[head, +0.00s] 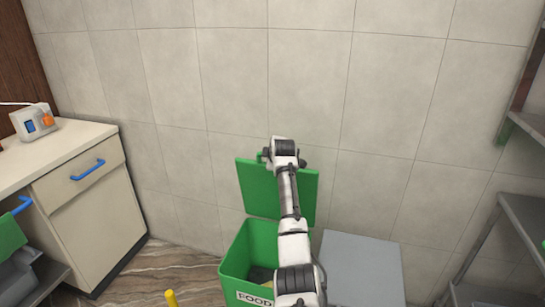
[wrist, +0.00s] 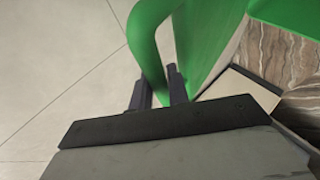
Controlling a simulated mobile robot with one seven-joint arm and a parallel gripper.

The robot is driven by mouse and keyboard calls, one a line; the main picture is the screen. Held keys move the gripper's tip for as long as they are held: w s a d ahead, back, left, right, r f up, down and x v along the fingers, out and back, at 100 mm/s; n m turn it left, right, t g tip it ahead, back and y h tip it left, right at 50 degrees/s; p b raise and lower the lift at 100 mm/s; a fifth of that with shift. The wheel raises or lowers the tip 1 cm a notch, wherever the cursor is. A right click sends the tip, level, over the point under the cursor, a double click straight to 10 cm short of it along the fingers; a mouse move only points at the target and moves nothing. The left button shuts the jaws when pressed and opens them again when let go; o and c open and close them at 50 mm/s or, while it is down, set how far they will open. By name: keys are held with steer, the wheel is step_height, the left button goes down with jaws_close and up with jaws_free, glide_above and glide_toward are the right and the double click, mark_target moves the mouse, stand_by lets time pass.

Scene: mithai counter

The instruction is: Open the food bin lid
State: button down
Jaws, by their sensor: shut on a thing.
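The green food bin (head: 235,265) stands on the floor against the tiled wall, with a white label reading FOOD on its front. Its green lid (head: 257,188) is raised, standing nearly upright at the back. Part of the bin's inside shows, and my arm covers the right side of it. My gripper (wrist: 161,88) is shut on the green lid handle (wrist: 146,40), a curved bar at the lid's edge. In the head view my wrist hides the fingers at the top of the lid.
A grey box-like unit (head: 360,270) stands close to the bin's right. A cream cabinet (head: 90,195) with a blue handle is at left. Metal shelves (head: 525,215) are at far right. A yellow post top (head: 171,298) shows at the bottom.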

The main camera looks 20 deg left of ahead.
steer(key=shift+r, duration=0.1)
steer(key=c, duration=1.3)
jaws_free()
steer(key=shift+c, duration=0.2)
steer(key=b+v, duration=0.3)
steer(key=v, duration=1)
steer(key=shift+s+r+b, duration=0.25)
steer(key=shift+s+b, duration=0.05)
steer(key=shift+d, duration=0.1)
